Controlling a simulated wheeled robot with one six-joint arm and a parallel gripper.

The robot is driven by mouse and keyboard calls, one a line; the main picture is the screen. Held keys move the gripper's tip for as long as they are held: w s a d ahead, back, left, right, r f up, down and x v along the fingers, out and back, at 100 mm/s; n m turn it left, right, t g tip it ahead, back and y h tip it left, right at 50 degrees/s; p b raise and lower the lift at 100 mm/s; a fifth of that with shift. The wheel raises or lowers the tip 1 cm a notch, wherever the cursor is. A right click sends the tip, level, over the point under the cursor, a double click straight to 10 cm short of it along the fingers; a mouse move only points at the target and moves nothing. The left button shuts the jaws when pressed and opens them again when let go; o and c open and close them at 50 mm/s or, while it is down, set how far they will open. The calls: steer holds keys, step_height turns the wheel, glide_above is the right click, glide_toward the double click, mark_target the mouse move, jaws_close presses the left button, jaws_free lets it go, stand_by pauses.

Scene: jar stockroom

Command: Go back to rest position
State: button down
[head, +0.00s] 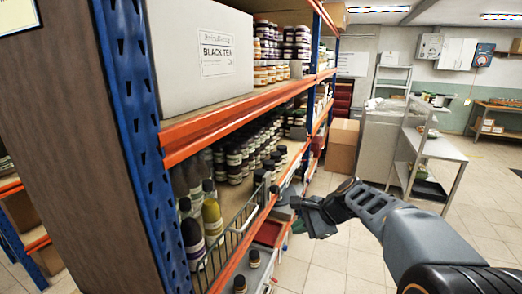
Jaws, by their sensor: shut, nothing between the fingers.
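My gripper (308,212) is at the end of my arm, which reaches in from the lower right of the head view. It is beside the orange-edged shelf rack (205,119), over the aisle side of the lower shelf. No object shows between its fingers, and they appear closed. The fingertips are small and dark in this view, and they overlap the shelf edge in the picture, so I cannot tell whether they touch it.
The rack holds several dark jars (236,161), bottles (212,220) behind a wire rail, and a white BLACK TEA box (200,57). A cardboard box (342,146) stands at the rack's far end. A metal table (440,147) stands to the right. Tiled floor (325,262) is open below my arm.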

steer(key=s+d+f+n+h, duration=0.1)
steer(key=s+d+n+h, duration=0.1)
steer(key=s+n, duration=0.5)
steer(key=s+d+f+n+t+h, duration=0.1)
steer(key=s+d+n+h, duration=0.2)
steer(key=s, duration=0.8)
steer(key=shift+f+n+h, duration=0.25)
steer(key=shift+n+h, duration=1.05)
steer(key=shift+n, duration=0.9)
